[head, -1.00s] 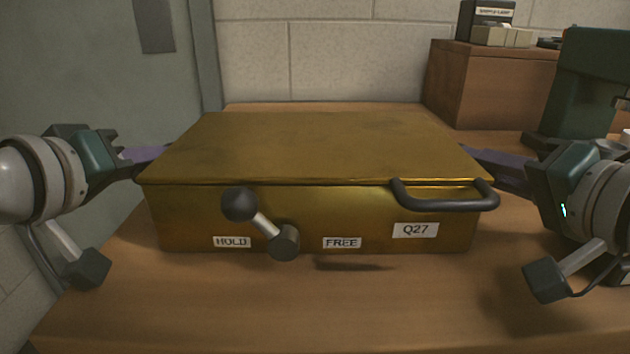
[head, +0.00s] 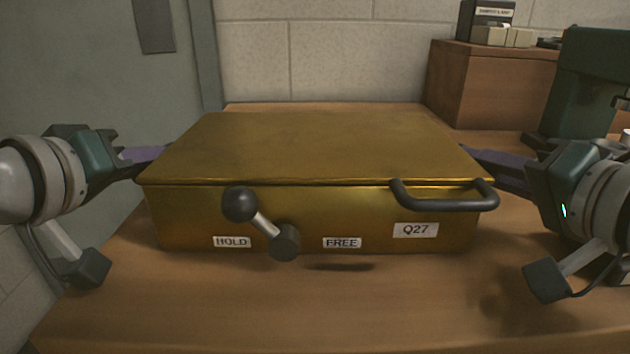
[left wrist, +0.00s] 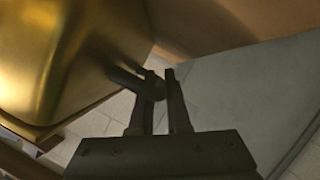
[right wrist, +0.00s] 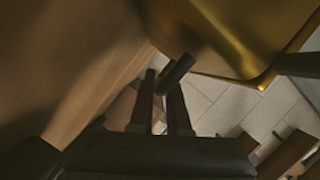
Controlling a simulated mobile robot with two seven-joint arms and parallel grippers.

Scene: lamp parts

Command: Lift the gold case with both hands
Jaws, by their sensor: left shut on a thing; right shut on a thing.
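The gold case (head: 320,145) is a wide, flat-topped box at the wooden table (head: 250,310), level in the head view. Its front has a ball-ended lever (head: 262,224), HOLD and FREE labels and a black front handle (head: 445,202). My left gripper (left wrist: 159,80) is shut on a dark bar handle (left wrist: 128,78) at the case's left side. My right gripper (right wrist: 161,80) is shut on a similar dark handle (right wrist: 178,70) at its right side. In the head view the case hides both grips.
A brown wooden box (head: 490,85) with small items on top stands at the back right. A dark green machine (head: 590,85) stands at the right. A grey-green panel (head: 120,60) is at the left. The table in front of the case is clear.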

